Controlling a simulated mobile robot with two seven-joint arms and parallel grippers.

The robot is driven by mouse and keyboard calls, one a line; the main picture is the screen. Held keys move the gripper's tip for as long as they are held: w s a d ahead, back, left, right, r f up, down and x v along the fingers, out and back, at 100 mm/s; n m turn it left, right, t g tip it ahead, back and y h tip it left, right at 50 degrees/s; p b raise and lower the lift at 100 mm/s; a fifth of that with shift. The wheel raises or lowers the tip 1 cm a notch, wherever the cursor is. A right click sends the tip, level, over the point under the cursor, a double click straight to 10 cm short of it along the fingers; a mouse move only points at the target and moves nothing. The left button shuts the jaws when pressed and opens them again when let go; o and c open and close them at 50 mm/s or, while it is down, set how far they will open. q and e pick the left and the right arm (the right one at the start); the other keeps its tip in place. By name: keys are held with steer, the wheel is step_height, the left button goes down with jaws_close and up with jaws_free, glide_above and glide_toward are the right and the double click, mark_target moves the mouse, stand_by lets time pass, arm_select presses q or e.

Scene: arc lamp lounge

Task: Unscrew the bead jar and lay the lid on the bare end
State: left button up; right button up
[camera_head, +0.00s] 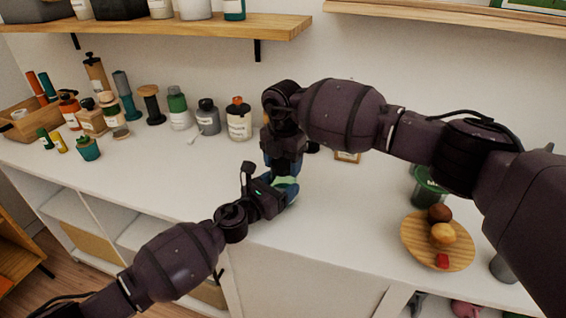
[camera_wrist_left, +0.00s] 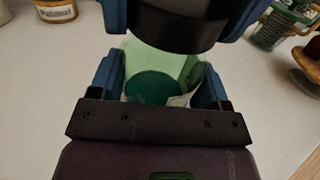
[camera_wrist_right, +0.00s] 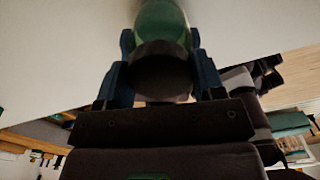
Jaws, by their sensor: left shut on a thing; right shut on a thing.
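The bead jar (camera_head: 291,184) is pale green and see-through, at the middle of the white counter. The left wrist view shows dark green contents low in the jar (camera_wrist_left: 150,84). My left gripper (camera_head: 280,192) is shut around its body from the front left. The dark round lid (camera_wrist_left: 178,28) is over the jar's top, between the fingers of my right gripper (camera_head: 283,160), shut on it from above. The right wrist view also shows the lid (camera_wrist_right: 162,72) in line with the jar. I cannot tell whether lid and jar still touch.
Several bottles, spools and small jars (camera_head: 180,110) stand along the back left of the counter (camera_head: 330,225). A round wooden board (camera_head: 418,243) with small foods and a green container (camera_head: 425,190) are at the right. A shelf (camera_head: 200,30) hangs above. The front middle is clear.

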steer(key=n, duration=1.5)
steer(key=shift+n, duration=0.3)
steer(key=n, duration=1.4)
steer(key=shift+r, duration=0.25)
steer(key=shift+r, duration=0.7)
steer(key=shift+r, duration=0.25)
